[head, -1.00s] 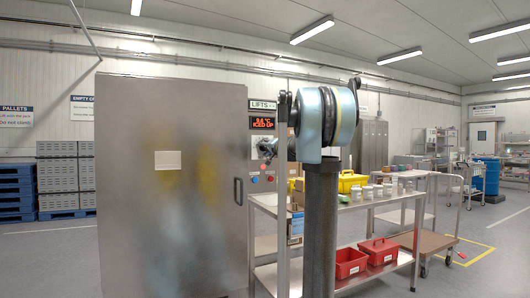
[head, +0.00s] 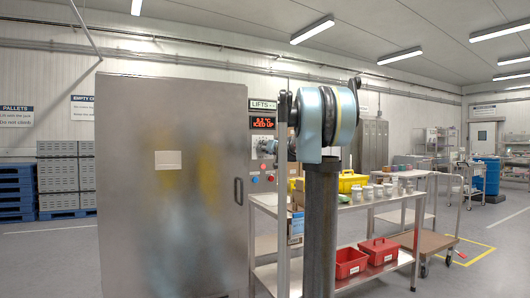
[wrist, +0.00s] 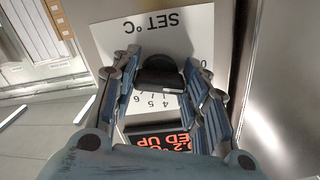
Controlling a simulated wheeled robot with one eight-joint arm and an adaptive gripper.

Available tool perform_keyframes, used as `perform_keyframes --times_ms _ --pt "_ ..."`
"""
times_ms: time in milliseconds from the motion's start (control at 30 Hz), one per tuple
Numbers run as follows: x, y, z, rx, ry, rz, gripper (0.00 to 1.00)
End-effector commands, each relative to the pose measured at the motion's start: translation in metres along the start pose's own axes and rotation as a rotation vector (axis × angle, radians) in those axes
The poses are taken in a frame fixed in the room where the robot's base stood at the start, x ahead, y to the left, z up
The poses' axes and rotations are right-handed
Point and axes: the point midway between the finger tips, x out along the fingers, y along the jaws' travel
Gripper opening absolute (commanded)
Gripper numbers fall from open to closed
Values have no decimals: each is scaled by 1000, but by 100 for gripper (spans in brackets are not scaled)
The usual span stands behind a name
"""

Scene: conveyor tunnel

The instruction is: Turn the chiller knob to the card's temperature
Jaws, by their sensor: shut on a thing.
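The black chiller knob (wrist: 160,82) sits on a white dial plate (wrist: 170,25) marked "SET °C", which appears upside down in the wrist view. Numbers 4, 5 and 6 show below the knob; fingers cover others. My gripper (wrist: 163,74) is shut on the knob, one finger on each side. In the head view my gripper (head: 266,146) is at the control panel, and the knob is hidden there. A red-lettered display (head: 262,123) reads "ICED UP" under a small temperature. A pale card (head: 168,160) is on the steel door; its writing is too small to read.
The large steel chiller door (head: 150,230) fills the left, with a dark handle (head: 239,191). Open floor lies at far right.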

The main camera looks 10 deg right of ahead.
Motion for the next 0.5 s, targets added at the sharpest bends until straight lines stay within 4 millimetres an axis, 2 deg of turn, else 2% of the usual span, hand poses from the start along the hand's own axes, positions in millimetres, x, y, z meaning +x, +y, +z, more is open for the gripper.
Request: perform_keyframes --times_ms 333,367,400,433,500 --pt "1 1 -1 -1 1 3 17" --pt "1 1 -1 -1 1 3 43" --pt "1 1 -1 -1 1 3 52" --pt "1 1 -1 -1 1 2 59" --pt "1 1 -1 -1 1 2 62"
